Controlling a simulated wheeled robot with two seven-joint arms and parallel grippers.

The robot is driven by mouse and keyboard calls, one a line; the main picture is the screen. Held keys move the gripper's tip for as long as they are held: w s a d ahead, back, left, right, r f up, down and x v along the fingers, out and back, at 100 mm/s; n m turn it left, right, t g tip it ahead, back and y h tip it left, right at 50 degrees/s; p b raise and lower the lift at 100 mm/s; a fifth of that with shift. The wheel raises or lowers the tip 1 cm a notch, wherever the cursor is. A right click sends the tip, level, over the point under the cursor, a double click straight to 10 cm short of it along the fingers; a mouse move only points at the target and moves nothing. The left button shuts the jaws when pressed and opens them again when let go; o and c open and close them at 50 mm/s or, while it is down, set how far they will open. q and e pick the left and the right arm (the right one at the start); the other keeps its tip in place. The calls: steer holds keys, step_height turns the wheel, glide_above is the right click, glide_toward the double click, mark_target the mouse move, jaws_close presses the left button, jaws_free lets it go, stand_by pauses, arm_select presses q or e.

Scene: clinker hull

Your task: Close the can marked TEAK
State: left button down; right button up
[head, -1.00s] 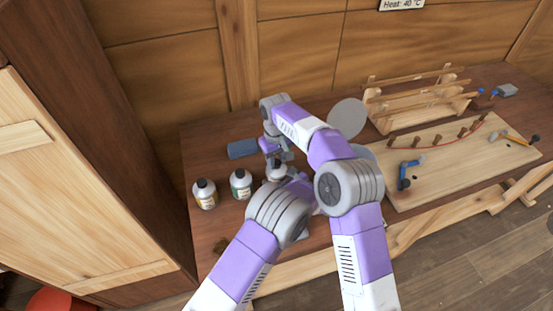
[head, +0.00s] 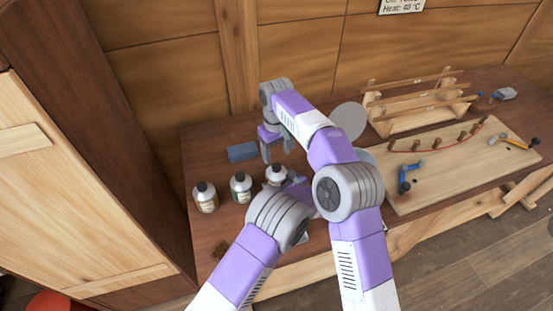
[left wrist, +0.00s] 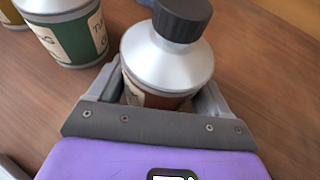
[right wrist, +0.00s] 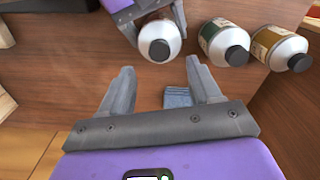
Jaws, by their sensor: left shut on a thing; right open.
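A can with a silver top, a black cap and a reddish-brown label (head: 276,173) stands upright on the bench. My left gripper (left wrist: 160,85) is shut around its body, and the can (left wrist: 168,62) keeps its cap on top. Its lettering is mostly hidden, so I cannot read TEAK. I cannot tell how tight the cap is. My right gripper (head: 277,150) is open and empty, behind and above the can. In the right wrist view the held can (right wrist: 158,42) lies just beyond the open fingers (right wrist: 158,72), not between them.
A green-label can (head: 241,186) and a yellowish-label can (head: 205,197), both capped, stand left of the held can. A blue block-like thing (head: 242,152) lies behind them. A pale board with pegs (head: 440,165) and a wooden rack (head: 420,105) fill the right side.

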steer(key=shift+r, duration=0.95)
arm_select(q)
jaws_free()
steer(key=shift+d+r, duration=0.1)
